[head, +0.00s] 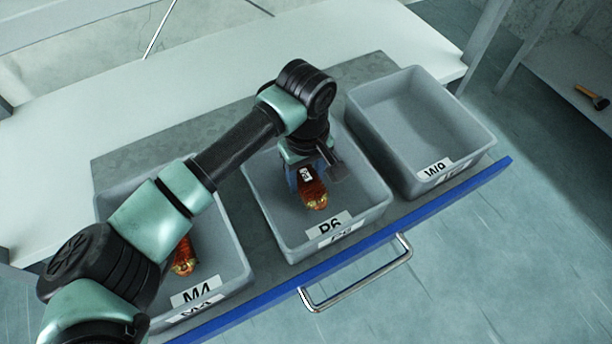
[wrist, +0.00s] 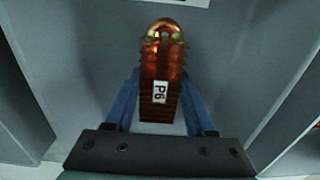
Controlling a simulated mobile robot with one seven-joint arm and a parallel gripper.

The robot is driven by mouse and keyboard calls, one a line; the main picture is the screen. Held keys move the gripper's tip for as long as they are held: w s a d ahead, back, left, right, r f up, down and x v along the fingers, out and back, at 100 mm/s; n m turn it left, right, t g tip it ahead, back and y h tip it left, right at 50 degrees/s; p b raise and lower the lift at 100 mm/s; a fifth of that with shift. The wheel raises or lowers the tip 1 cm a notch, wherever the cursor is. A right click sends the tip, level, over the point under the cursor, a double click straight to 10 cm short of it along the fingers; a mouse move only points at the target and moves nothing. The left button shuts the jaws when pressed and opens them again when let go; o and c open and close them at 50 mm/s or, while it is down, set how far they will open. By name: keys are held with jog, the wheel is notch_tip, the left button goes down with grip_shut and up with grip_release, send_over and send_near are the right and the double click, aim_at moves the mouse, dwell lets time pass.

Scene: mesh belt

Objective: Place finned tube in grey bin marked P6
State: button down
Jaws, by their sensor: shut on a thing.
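The finned tube (head: 313,190) is copper-coloured with a bent end and a small white label. In the wrist view the finned tube (wrist: 162,65) carries a label that reads P6. My gripper (head: 303,174) is shut on it, with one blue finger on each side in the wrist view (wrist: 160,103). The tube is over the inside of the grey bin marked P6 (head: 377,201), the middle of three bins. I cannot tell whether the tube touches the bin floor. My arm hides part of the bin's left and back sides.
A grey bin marked M4 (head: 232,258) at the left holds another copper-coloured finned part (head: 184,258). A grey bin marked W9 (head: 478,137) at the right is empty. A blue edge (head: 440,203) with a metal handle (head: 357,284) runs along the front.

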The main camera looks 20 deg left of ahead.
aim_at(308, 175)
jog(key=shift+f, duration=0.2)
jog(key=shift+c, duration=1.2)
grip_release()
jog(key=shift+r, duration=0.1)
notch_tip(308, 175, up, 12)
jog(key=p, duration=0.1)
jog(key=shift+d+r, duration=0.1)
jog(key=shift+d, duration=0.05)
